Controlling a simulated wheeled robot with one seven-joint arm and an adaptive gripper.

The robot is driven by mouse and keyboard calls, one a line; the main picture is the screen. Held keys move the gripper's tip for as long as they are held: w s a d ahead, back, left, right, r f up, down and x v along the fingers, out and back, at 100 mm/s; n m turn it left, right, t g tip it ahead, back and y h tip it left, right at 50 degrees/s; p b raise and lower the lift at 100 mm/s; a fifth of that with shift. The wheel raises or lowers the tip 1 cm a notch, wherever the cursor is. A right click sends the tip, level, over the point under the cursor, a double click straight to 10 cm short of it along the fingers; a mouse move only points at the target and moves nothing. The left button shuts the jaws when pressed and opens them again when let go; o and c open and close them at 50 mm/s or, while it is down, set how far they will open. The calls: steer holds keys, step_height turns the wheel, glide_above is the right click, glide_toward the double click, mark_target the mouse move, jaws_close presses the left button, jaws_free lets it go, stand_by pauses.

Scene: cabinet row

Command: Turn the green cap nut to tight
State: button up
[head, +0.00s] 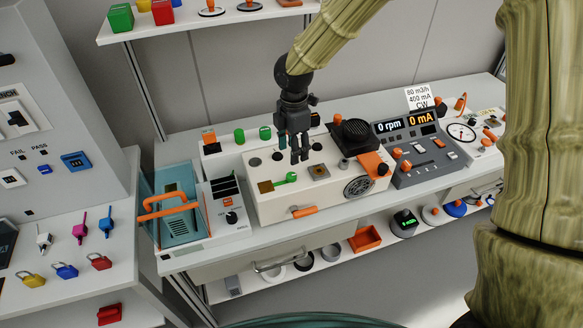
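My gripper (294,153) hangs fingers-down above the back part of a cream box on the bench. I cannot tell how far its fingers are apart; nothing is clearly held. A green cap (239,136) stands upright on the grey unit behind the box, left of my gripper. A second, darker green cap (265,132) stands beside it, closer to my gripper. A green lever-like part (286,179) lies on the cream box top, below and left of the fingers. Which green part is the cap nut, and how tight it is, I cannot tell.
An orange-handled teal case (172,215) and a switch panel (226,208) stand left of the cream box (322,198). A grey console (415,150) with displays stands right. A shelf (215,22) hangs above. An orange handle (304,212) sticks out in front.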

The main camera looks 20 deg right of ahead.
mark_target(292, 175)
steer(key=shift+a+f+p, duration=0.15)
steer(key=shift+f+p, duration=0.45)
steer(key=shift+f, duration=1.95)
steer(key=shift+a+f+p, duration=0.1)
steer(key=shift+f+p, duration=0.5)
steer(key=shift+f, duration=1.9)
steer(key=shift+c, duration=0.5)
